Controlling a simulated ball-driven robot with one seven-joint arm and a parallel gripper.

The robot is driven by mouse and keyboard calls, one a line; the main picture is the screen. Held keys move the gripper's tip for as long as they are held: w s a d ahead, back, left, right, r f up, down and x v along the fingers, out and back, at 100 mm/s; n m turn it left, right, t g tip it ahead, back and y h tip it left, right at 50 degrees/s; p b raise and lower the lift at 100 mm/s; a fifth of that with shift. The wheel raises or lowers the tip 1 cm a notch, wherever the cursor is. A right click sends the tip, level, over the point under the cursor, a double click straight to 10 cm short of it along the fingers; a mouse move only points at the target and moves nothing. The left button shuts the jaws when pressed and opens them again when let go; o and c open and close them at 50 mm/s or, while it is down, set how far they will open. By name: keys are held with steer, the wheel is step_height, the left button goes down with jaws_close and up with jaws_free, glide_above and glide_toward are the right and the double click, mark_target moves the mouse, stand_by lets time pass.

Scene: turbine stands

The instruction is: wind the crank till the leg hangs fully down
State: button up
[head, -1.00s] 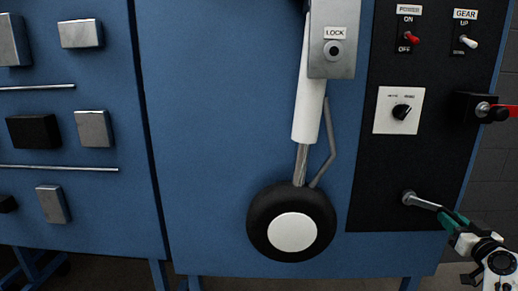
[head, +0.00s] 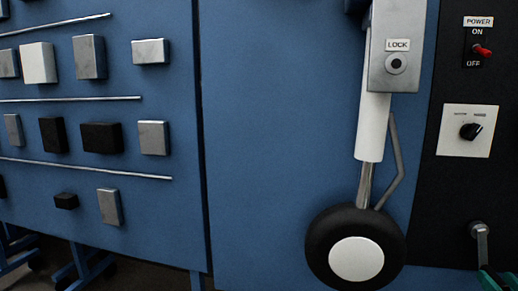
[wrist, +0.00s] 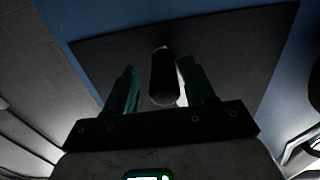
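The white landing leg (head: 374,125) hangs down the blue panel, close to upright, its foot a little left of its top in the head view. Its black wheel (head: 318,250) with a white hub is at the bottom. The crank (head: 482,243) is at the lower right, its arm pointing down from its hub. My gripper's green fingers (head: 494,281) show at its lower end, cut off by the frame edge. In the wrist view, my gripper (wrist: 161,88) has the dark crank handle (wrist: 162,78) between its fingers, with a gap visible beside it; the fingers look open.
A grey LOCK box (head: 395,50) covers the leg's upper part. On the black panel are a red POWER switch (head: 482,51), toward ON, and a white dial plate (head: 466,130). Grey and black blocks (head: 90,57) and thin rails fill the left panel.

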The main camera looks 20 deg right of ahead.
steer(key=shift+o, duration=1)
steer(key=shift+s, duration=0.1)
steer(key=shift+v, duration=3.45)
